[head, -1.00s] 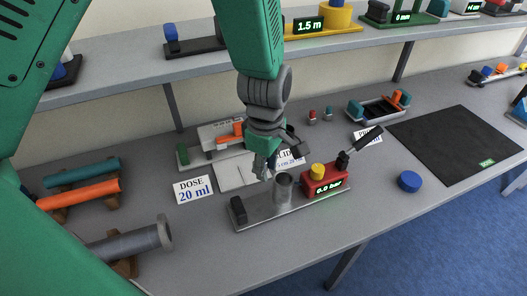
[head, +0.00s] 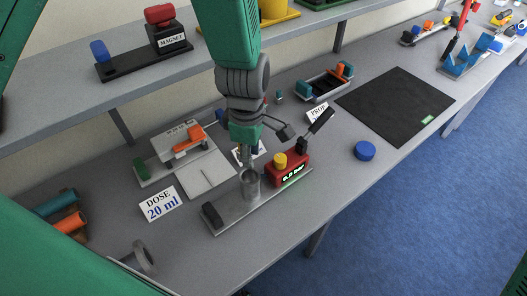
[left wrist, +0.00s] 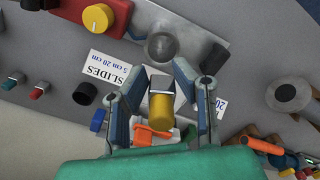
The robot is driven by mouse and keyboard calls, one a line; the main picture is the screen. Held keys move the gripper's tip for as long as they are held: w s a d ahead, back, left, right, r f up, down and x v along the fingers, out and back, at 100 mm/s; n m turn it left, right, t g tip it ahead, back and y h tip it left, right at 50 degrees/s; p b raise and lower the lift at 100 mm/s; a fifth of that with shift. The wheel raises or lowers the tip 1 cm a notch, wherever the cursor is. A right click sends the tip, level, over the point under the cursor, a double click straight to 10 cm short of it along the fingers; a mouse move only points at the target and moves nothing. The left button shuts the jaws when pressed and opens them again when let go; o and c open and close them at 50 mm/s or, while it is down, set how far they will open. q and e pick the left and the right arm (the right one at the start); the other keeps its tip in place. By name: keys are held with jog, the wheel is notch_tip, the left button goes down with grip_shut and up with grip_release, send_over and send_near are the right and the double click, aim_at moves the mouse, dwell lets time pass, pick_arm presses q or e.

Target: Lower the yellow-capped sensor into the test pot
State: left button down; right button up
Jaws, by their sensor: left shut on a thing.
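My left gripper (head: 246,152) points down just above the test pot (head: 250,186), a grey metal cup on a flat metal base plate (head: 228,212). In the left wrist view, my left gripper (left wrist: 154,78) is shut on the yellow-capped sensor (left wrist: 161,107), whose yellow body and grey end show between the fingers. The pot's round dark mouth (left wrist: 161,47) lies just beyond the fingertips in that view. In the head view the sensor is mostly hidden by the gripper, and I cannot tell whether its lower end is inside the pot. My right gripper is out of view.
A red gauge box (head: 288,170) with a yellow knob (head: 280,160) stands right beside the pot on the base plate. A black block (head: 212,215) sits at the plate's left end. A "DOSE 20 ml" card (head: 159,204), blue disc (head: 365,151) and black mat (head: 396,104) lie around it.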

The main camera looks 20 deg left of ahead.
aim_at(257, 182)
pick_arm(q)
jog(key=f, duration=0.1)
jog(key=f+b, duration=0.1)
jog(key=shift+s+a+f, duration=0.1)
jog(key=shift+a+f, duration=0.25)
jog(key=shift+a, duration=0.05)
jog(key=f+b, duration=0.2)
jog(key=f, duration=0.1)
jog(key=f+b, duration=0.1)
jog(key=f, duration=0.1)
jog(key=shift+s+d, duration=0.15)
jog(key=shift+d, duration=0.1)
jog(key=shift+s+f, duration=0.2)
jog(key=shift+s+d, duration=0.2)
jog(key=shift+d, duration=0.9)
jog(key=c, duration=1.4)
grip_release()
jog(key=shift+o, duration=1.3)
jog(key=shift+w+a+f, duration=0.3)
jog(key=shift+w, duration=0.3)
jog(key=shift+r, duration=0.2)
jog(key=shift+s+r, duration=0.1)
jog(key=shift+s, duration=0.05)
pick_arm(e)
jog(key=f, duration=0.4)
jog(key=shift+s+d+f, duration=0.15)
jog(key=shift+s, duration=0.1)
